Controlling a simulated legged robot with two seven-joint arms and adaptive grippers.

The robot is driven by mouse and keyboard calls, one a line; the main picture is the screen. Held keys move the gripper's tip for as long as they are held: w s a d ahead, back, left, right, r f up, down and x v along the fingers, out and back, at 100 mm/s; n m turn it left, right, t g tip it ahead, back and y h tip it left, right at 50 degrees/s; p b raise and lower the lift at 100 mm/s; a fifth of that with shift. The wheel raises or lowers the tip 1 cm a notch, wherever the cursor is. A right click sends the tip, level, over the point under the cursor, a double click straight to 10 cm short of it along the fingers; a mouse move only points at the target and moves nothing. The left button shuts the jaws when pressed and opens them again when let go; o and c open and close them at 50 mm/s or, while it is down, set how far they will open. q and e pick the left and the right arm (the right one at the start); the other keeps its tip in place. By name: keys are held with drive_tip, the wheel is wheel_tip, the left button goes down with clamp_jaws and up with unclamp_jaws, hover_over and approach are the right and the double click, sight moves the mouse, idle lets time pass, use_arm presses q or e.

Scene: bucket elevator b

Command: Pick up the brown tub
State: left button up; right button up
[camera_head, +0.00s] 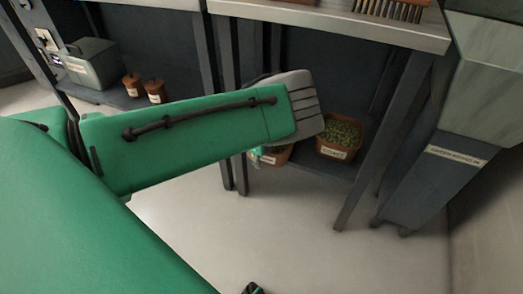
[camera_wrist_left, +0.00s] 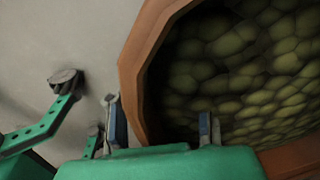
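Two brown tubs stand low under the bench in the head view. One brown tub (camera_head: 338,140) is filled with green lumps and has a pale label. The other brown tub (camera_head: 278,157) is partly hidden behind my left arm and also has a label. My left gripper (camera_head: 258,157) is small in the head view, at the left side of this partly hidden tub. In the left wrist view, the gripper's two fingers (camera_wrist_left: 163,127) are apart. A brown tub rim (camera_wrist_left: 132,65) lies between them, with one finger outside and one over the green contents. Contact cannot be told.
Dark bench legs (camera_head: 385,130) stand right of the tubs, beside a grey machine casing (camera_head: 430,175). Two small brown jars (camera_head: 143,88) and a grey-green box (camera_head: 90,65) sit on the left shelf. A brush (camera_head: 395,8) lies on the benchtop.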

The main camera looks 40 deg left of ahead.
use_arm(q)
wheel_tip(320, 180, up, 12)
drive_tip(key=s, duration=0.1)
drive_tip(key=shift+d, duration=0.15)
idle(0.5)
